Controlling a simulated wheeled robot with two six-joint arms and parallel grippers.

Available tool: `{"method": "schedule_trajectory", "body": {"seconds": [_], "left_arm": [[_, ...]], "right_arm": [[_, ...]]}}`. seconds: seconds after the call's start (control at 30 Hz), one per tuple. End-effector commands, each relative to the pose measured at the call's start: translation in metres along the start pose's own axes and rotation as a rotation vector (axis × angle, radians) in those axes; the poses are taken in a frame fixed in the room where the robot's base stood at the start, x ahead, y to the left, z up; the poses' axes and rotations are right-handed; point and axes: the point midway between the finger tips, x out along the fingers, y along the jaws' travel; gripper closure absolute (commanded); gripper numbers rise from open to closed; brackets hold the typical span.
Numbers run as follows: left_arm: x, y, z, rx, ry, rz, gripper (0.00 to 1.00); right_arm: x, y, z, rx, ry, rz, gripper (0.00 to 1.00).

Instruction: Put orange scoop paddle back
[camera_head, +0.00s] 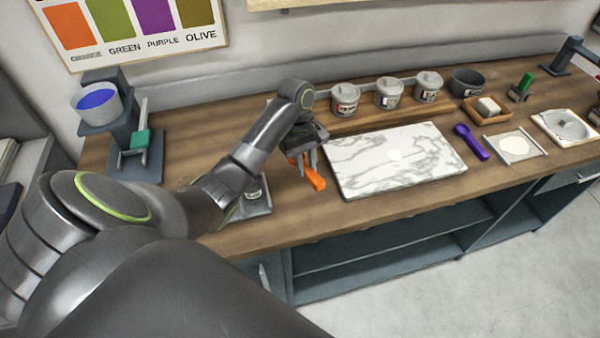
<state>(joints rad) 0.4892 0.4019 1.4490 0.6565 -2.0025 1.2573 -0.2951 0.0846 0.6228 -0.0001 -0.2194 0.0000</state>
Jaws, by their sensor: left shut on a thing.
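The orange scoop paddle (314,178) is at the left end of the white marble slab (395,158), over the wooden counter. My left gripper (305,164) comes down from above and is shut on the paddle. Its fingers and wrist hide part of the paddle's upper end. I cannot tell whether the paddle's lower end touches the counter. My right gripper is not in view.
Lidded pots (345,99) stand behind the slab, with a dark bowl (466,82) at their right. A purple paddle (471,142) lies right of the slab. A stand with a blue-filled cup (96,104) is at the left. A grey tray (262,208) is partly hidden by my left arm.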

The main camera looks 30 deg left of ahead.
Motion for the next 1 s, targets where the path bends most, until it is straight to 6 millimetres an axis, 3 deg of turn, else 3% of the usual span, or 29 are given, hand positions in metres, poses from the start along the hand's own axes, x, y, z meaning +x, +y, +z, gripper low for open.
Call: {"method": "schedule_trajectory", "body": {"seconds": [0.2,0.37,0.77,1.0], "left_arm": [[-0.030,-0.001,-0.014,0.176,0.180,-0.038,1.00],[-0.033,-0.003,-0.018,0.220,0.226,-0.043,1.00],[0.018,-0.003,-0.031,0.222,0.226,-0.042,1.00],[0.043,-0.004,-0.036,0.220,0.222,-0.044,1.00]], "right_arm": [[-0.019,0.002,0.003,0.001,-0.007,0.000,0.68],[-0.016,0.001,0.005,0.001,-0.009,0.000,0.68],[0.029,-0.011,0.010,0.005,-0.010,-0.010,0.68],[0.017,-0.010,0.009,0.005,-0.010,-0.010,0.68]]}}
